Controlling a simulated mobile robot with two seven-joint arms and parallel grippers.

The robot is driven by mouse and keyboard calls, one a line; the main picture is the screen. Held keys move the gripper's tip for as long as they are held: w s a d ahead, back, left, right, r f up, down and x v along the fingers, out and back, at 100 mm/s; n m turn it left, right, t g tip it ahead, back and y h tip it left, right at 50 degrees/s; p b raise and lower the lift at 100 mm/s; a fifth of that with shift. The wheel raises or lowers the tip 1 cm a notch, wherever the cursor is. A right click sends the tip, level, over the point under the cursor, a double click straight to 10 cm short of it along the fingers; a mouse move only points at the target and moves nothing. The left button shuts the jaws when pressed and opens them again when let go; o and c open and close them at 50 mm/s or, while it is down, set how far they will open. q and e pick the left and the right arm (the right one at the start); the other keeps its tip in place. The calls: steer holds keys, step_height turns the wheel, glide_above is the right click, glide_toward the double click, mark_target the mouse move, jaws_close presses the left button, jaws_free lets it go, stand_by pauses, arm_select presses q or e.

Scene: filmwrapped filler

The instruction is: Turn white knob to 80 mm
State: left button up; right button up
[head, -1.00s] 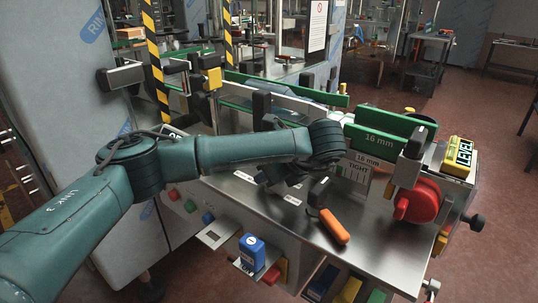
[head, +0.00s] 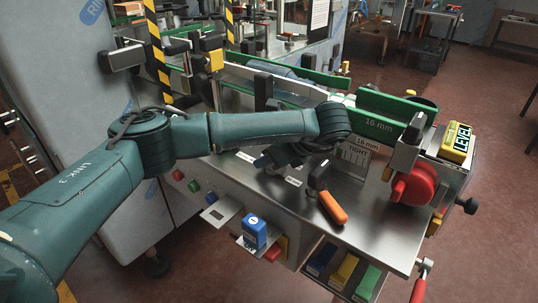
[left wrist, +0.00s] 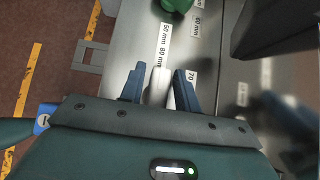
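The white knob (left wrist: 159,86) shows in the left wrist view, between the two blue fingers of my left gripper (left wrist: 159,82). The fingers are apart, one on each side of it; I cannot tell whether they press on it. A label strip (left wrist: 163,45) reading 50 mm and 80 mm runs up from the knob. In the head view my left gripper (head: 268,161) is low over the steel table (head: 240,178), and the arm and gripper hide the knob. My right gripper is in neither view.
A green knob (left wrist: 177,5) sits farther up in the left wrist view. On the table, an orange-handled lever (head: 332,207) lies right of my gripper. A red knob (head: 414,186) and green guide rails (head: 383,122) stand beyond. A blue block (head: 254,231) stands on a small front shelf.

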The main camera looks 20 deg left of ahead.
arm_select(q)
steer(key=shift+o, duration=0.9)
steer(key=shift+r, duration=0.1)
steer(key=shift+d+r, duration=0.15)
steer(key=shift+r, duration=0.05)
steer(key=p+v, duration=0.1)
steer(key=v, duration=1.1)
steer(key=shift+s+d, duration=0.2)
steer(key=shift+d, duration=0.1)
steer(key=shift+r, duration=0.15)
